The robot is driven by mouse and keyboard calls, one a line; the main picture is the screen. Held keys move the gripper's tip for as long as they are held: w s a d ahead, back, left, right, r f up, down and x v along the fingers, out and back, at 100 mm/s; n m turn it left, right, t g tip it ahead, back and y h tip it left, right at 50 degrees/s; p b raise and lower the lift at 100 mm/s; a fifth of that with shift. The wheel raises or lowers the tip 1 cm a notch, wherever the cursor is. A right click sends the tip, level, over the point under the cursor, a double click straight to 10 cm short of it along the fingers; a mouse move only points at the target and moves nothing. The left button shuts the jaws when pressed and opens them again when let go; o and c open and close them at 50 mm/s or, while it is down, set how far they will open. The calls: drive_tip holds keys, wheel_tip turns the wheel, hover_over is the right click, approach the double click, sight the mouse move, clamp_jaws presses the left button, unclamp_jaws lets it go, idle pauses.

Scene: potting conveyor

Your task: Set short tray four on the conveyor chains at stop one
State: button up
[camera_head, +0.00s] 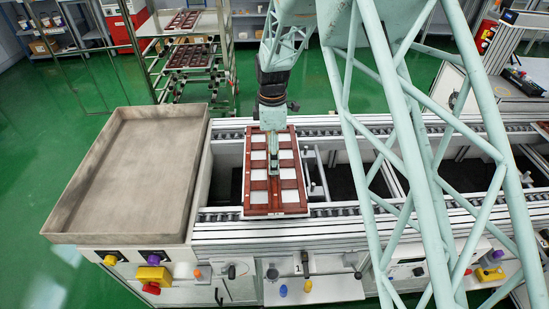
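A reddish-brown tray (275,208) with a grid of pale square cells lies level across the two chain tracks of the conveyor (325,210), above the front label "1". Any number on the tray is not readable. My gripper (274,170) points down at the tray's middle, over its centre bar. Whether its fingers are open or closed on the bar is too small to tell. My arm hides part of the tray's far end and of the conveyor.
A large empty grey bin (130,170) stands left of the conveyor. A rack (190,60) behind holds similar trays. My lattice arm link hides much of the right side. Buttons and knobs line the front panel (315,290).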

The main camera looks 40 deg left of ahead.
drive_tip(key=shift+w+a+f, duration=0.1)
drive_tip(key=shift+w+a, duration=0.15)
drive_tip(key=shift+w, duration=0.3)
drive_tip(key=shift+w+a, duration=0.2)
drive_tip(key=shift+w, duration=0.3)
drive_tip(key=shift+w+a, duration=0.1)
drive_tip(key=shift+w, duration=0.1)
drive_tip(key=shift+w+f+b, duration=0.1)
drive_tip(key=shift+f+b, duration=0.4)
drive_tip(key=shift+f, duration=1.25)
drive_tip(key=shift+f, duration=0.15)
drive_tip(key=o, duration=1.4)
drive_tip(key=shift+c, duration=0.2)
wheel_tip(320, 180, up, 12)
drive_tip(key=p, duration=0.1)
drive_tip(key=shift+p, duration=0.4)
